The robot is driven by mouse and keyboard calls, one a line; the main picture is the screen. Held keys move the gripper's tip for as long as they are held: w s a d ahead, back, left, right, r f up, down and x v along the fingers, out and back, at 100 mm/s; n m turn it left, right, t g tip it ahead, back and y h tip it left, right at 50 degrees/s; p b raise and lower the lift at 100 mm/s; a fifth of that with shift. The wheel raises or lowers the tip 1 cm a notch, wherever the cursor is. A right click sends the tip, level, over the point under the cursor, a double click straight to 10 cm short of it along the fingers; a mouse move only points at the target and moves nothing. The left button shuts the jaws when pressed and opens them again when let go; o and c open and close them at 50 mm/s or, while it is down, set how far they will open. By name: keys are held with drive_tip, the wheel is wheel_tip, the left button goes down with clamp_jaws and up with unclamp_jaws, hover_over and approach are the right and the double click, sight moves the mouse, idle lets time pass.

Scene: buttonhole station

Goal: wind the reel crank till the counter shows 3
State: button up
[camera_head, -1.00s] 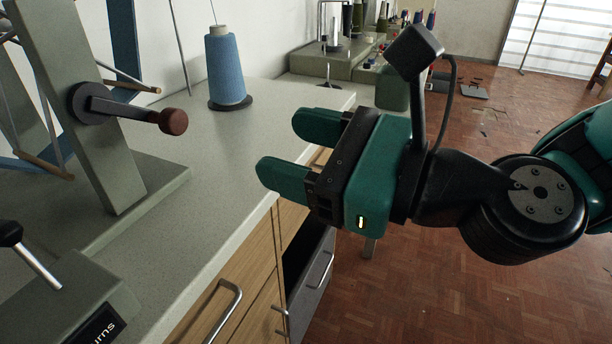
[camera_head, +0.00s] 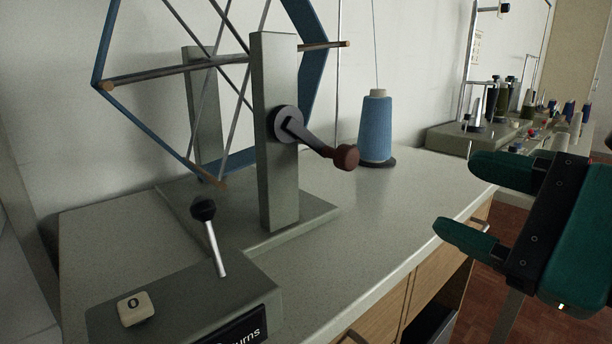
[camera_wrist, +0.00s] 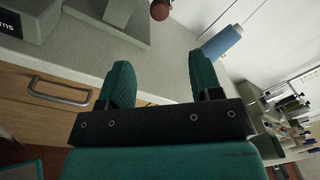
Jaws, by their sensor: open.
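The reel (camera_head: 207,75) with blue-edged frame and crossed rods stands on a grey-green post and base at the left of the bench. Its crank arm (camera_head: 303,136) points right and slightly down from the hub, ending in a brown knob (camera_head: 345,157). The knob also shows at the top of the wrist view (camera_wrist: 160,10). The counter box (camera_head: 184,305) in front has a black display marked "turns", cut off at the frame's bottom, so its number is not visible. My gripper (camera_head: 466,198) is open and empty, right of the knob and apart from it, near the bench's front edge.
A blue thread cone (camera_head: 375,127) stands behind the knob. A black-knobbed lever (camera_head: 212,236) rises from the counter box beside a white button marked 0 (camera_head: 136,308). Wooden drawers with a handle (camera_wrist: 58,91) lie below the bench edge.

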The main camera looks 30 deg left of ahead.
drive_tip(key=p, duration=0.9)
approach(353, 158)
drive_tip(key=p+x, duration=0.6)
drive_tip(key=x, duration=0.5)
drive_tip(key=shift+w+a+r+p, duration=0.1)
drive_tip(key=shift+a+r+p, duration=0.1)
drive_tip(key=shift+p, duration=0.15)
drive_tip(key=shift+w+a+f, duration=0.2)
drive_tip(key=shift+w+a, duration=0.05)
drive_tip(key=shift+a, duration=0.3)
clamp_jaws()
